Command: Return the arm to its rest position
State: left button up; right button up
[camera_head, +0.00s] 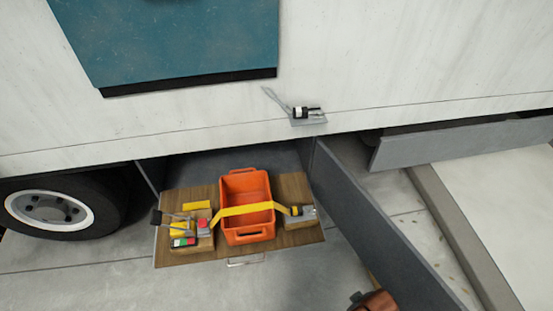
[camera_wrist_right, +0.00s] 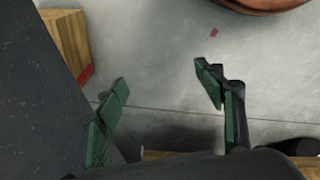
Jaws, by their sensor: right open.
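My right gripper (camera_wrist_right: 162,92) shows in the right wrist view with its two green-padded fingers spread wide. Nothing is between them, only grey concrete floor behind. My right gripper cannot be made out in the head view, and my left arm and gripper are in neither view. In the head view an orange crate (camera_head: 246,186) sits on a wooden pull-out tray (camera_head: 175,256) under the white truck. A yellow strap (camera_head: 246,209) runs across the crate between buckle-like fittings on both sides.
A dark grey open panel (camera_head: 375,235) slants right of the tray; a dark surface (camera_wrist_right: 35,100) lies close left of the gripper. A wooden block (camera_wrist_right: 66,38) and a reddish-brown object (camera_wrist_right: 268,4) show near the wrist view's top. A wheel (camera_head: 50,207) stands left.

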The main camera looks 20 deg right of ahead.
jog(key=s+f+g, duration=0.1)
jog(key=s+f, duration=0.4)
jog(key=f, duration=0.6)
jog(key=s+f+m, duration=0.1)
jog(key=s+f, duration=0.4)
jog(key=f, duration=0.7)
jog(key=s+f+g, duration=0.1)
jog(key=s+f, duration=0.4)
jog(key=f, duration=0.6)
pick_arm(q)
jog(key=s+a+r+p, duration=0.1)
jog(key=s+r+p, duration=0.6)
jog(key=p, duration=0.7)
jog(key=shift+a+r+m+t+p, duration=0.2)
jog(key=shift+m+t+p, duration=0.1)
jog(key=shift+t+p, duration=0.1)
pick_arm(e)
jog(key=s+r, duration=0.6)
jog(key=s, duration=0.2)
jog(key=shift+s+d+t, duration=0.25)
jog(key=shift+s+t, duration=0.15)
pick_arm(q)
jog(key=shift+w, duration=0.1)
